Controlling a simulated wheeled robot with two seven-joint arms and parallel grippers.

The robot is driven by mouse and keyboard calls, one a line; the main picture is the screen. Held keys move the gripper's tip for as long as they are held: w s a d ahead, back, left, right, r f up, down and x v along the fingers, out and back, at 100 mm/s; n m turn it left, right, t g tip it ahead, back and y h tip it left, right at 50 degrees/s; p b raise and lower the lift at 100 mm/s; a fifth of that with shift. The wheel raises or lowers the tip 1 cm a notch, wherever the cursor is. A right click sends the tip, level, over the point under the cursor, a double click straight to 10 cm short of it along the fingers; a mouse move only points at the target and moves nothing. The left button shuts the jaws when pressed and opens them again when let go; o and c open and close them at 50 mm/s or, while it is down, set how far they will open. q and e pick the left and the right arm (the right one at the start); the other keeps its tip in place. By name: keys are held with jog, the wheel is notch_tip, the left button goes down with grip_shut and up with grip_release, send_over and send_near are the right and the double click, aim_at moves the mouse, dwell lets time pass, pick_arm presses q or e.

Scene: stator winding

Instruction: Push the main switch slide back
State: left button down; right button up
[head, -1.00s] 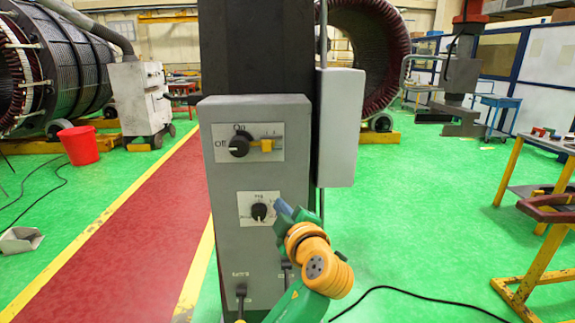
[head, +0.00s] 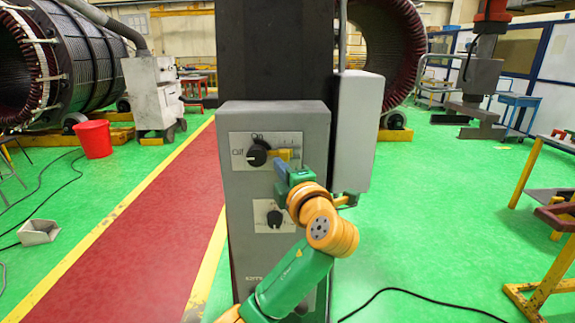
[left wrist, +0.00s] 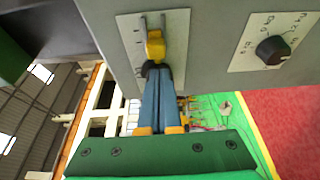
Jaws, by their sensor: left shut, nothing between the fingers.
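The main switch plate (head: 240,138) is on the upper front of a grey control box. It has a black knob (head: 257,155) and, to its right, a yellow slide (head: 284,154). My left gripper (head: 280,168) is shut and empty, its blue-grey fingertips just below the slide in the head view. In the left wrist view, the shut fingertips (left wrist: 160,72) point at the plate (left wrist: 180,28), close to the black knob (left wrist: 149,69), with the yellow slide (left wrist: 155,46) just beyond. Whether they touch is not clear. The fingers hide part of the knob. My right gripper is not in view.
A second dial (head: 274,218) sits lower on the box, partly behind my left arm; it also shows in the left wrist view (left wrist: 272,50). A grey side box (head: 357,130) stands to the right of the plate. Open green floor (head: 430,220) lies to the right.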

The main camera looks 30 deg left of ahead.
aim_at(283, 159)
pick_arm(q)
jog(key=p+x, duration=0.1)
jog(key=x, duration=0.1)
jog(key=shift+w+a+r, duration=0.15)
jog(key=shift+a, duration=0.05)
jog(key=shift+w+a, duration=0.3)
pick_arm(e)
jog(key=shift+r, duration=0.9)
pick_arm(q)
jog(key=shift+d+f+b, duration=0.1)
jog(key=shift+f+b, duration=0.25)
jog(key=shift+b, duration=0.05)
jog(key=w+d+b, duration=0.1)
jog(key=b, duration=0.2)
jog(key=shift+d+r, duration=0.1)
jog(key=shift+d, duration=0.3)
jog(key=shift+a+r, duration=0.1)
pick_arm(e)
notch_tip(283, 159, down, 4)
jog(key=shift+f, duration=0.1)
